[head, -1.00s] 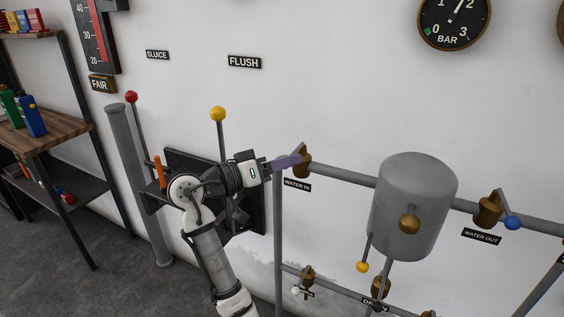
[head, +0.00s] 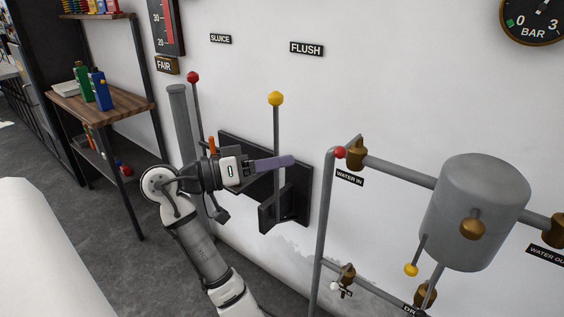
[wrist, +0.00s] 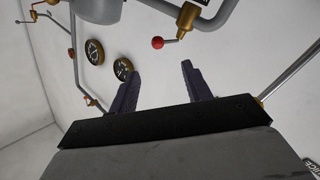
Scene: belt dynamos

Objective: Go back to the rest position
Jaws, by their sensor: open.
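My gripper (head: 285,163) is at the end of my arm in the head view, in front of the wall and left of the WATER IN valve. In the wrist view my gripper (wrist: 160,80) shows two dark fingers spread apart with nothing between them. The WATER IN valve (head: 356,154) has a red-knobbed handle (head: 340,152) just right of my fingertips, apart from them. The red knob also shows in the wrist view (wrist: 157,42), beyond the fingers.
A yellow-knobbed lever (head: 276,99) and a red-knobbed lever (head: 193,77) stand behind my arm by a dark wall panel (head: 297,200). Grey pipes (head: 322,240) and a grey tank (head: 475,205) are at right. A shelf (head: 125,104) stands at left.

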